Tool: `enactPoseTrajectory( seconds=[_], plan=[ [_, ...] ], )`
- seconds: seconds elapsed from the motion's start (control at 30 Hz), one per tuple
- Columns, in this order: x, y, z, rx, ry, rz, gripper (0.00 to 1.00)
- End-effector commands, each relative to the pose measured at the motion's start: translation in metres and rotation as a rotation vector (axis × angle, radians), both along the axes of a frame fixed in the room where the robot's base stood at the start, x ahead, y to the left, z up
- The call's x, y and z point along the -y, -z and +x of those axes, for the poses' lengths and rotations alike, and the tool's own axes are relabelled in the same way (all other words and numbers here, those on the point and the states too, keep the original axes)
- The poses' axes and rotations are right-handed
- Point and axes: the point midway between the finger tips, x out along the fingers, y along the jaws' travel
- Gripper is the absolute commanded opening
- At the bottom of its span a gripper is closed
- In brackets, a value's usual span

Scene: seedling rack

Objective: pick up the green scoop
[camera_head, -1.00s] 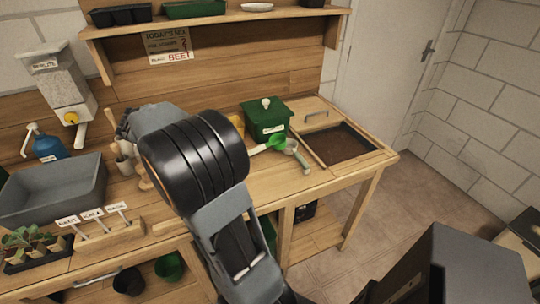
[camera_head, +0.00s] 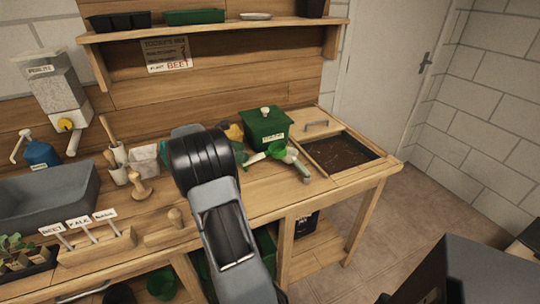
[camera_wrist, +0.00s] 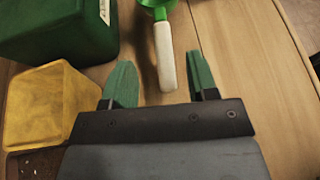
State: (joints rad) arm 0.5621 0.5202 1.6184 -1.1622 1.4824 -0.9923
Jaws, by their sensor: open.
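The green scoop (camera_head: 277,149) lies on the bench in front of a dark green lidded box, its pale handle pointing left and forward. In the wrist view its white handle (camera_wrist: 165,56) points toward me, and part of the green bowl (camera_wrist: 155,4) shows at the top edge, cut off. My gripper (camera_wrist: 163,78) is open, with teal fingers on either side of the handle's near end. I cannot tell how high the fingers are above the handle. In the head view my arm hides most of my gripper.
The green lidded box (camera_head: 266,127) stands close behind the scoop. A yellow pot (camera_wrist: 48,107) is left of my fingers. A soil bin (camera_head: 342,152) is set into the bench's right end.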

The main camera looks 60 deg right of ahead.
Motion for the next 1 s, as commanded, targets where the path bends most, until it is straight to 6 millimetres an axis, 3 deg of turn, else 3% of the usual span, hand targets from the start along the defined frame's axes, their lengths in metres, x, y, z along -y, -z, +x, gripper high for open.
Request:
enactPoseTrajectory(
  seconds=[0.27,0.6,0.87,1.0],
  plan=[
    [0.008,0.005,-0.008,0.0,0.001,0.001,0.53],
    [0.035,0.021,-0.035,0.0,0.003,0.001,0.53],
    [0.039,0.022,-0.037,0.002,-0.001,0.001,0.53],
    [0.039,0.022,-0.037,0.002,0.0,0.001,0.41]
  ],
)
